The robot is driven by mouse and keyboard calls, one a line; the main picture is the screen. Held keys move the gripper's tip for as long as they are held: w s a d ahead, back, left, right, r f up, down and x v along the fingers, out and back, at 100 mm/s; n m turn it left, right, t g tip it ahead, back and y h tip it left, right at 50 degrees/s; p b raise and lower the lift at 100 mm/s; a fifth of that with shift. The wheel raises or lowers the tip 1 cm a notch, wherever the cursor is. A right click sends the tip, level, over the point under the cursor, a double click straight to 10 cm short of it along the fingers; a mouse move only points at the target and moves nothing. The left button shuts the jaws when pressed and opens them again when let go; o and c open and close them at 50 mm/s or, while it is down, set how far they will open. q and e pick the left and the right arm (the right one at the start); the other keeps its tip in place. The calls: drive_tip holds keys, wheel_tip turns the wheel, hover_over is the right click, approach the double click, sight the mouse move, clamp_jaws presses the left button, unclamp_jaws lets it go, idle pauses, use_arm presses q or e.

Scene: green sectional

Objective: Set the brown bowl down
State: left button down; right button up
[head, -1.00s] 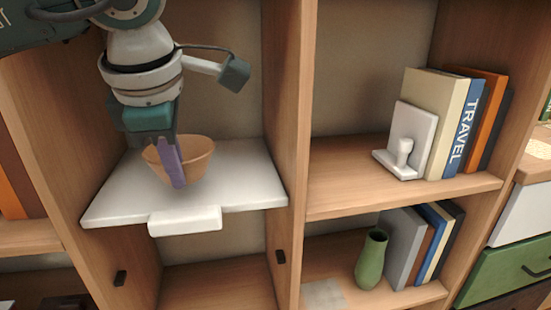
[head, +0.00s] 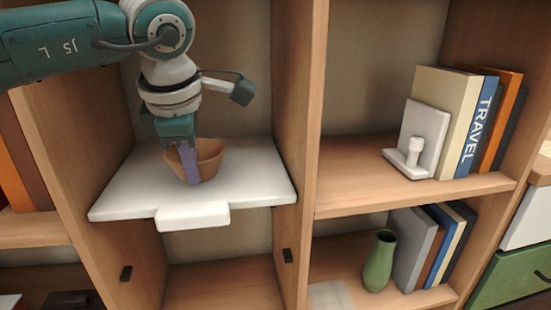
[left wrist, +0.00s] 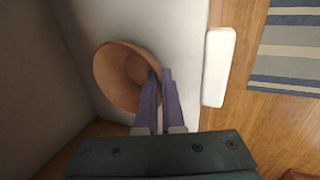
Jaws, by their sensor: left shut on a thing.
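The brown bowl (head: 209,157) is at the white pull-out shelf (head: 120,200) in the left bay of the bookcase, toward its middle. In the left wrist view the bowl (left wrist: 115,75) shows its open inside, over the white shelf (left wrist: 185,50). My left gripper (head: 190,180) comes down from above and is shut on the bowl's near rim. Its purple fingers (left wrist: 160,80) pinch the rim, one inside and one outside. I cannot tell whether the bowl's base touches the shelf. My right gripper is not in view.
The shelf has a white front handle (head: 193,215) and bare room on both sides of the bowl. Wooden uprights (head: 298,130) wall the bay. To the right stand a white bookend (head: 420,140), several books (head: 455,120) and a green vase (head: 379,262).

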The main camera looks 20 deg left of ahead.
use_arm(q)
drive_tip(key=c, duration=1)
unclamp_jaws()
drive_tip(key=shift+f, duration=0.1)
drive_tip(key=shift+c, duration=0.2)
